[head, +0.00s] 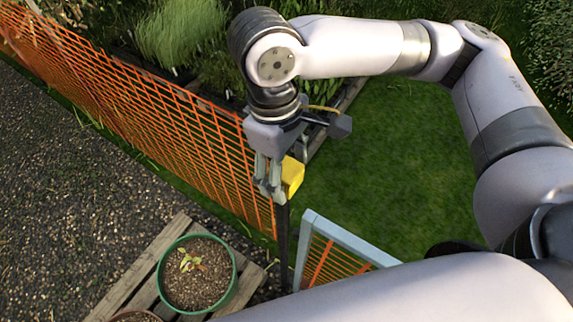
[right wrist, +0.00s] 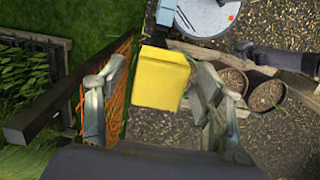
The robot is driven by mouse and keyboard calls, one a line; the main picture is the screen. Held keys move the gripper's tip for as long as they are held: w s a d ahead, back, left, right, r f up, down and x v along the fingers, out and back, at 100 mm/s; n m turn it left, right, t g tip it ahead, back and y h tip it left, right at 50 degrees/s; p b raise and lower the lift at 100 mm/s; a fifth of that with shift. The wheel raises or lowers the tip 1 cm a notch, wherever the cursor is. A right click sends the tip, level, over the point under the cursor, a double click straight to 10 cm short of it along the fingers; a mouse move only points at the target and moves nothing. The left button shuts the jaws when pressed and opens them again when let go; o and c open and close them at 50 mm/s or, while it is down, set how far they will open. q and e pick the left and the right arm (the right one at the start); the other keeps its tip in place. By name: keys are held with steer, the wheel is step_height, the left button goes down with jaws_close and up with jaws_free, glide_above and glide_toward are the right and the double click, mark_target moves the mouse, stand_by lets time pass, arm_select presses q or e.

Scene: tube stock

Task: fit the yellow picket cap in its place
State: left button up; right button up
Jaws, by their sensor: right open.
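The yellow picket cap (head: 292,176) is a yellow block at the top of a dark upright post (head: 283,245). I cannot tell whether it is fully seated on the post. My right gripper (head: 268,178) is open and points down beside the cap, its fingers partly hiding the cap's left side. In the right wrist view the cap (right wrist: 160,78) shows between the two spread fingers of the gripper (right wrist: 161,72), with a gap to the left finger and the right finger close to it. The left gripper is not in view.
Orange mesh fencing (head: 150,120) runs to the left of the post. A grey-framed mesh panel (head: 340,236) stands close on its right. A green pot (head: 234,270) with a small plant stands on wooden slats (head: 135,280) at the front. Grass is clear behind the panel.

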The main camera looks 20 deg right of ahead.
step_height(320, 180, up, 12)
steer(key=w, duration=0.1)
steer(key=shift+a, duration=0.45)
steer(key=shift+f, duration=0.1)
stand_by(0.5)
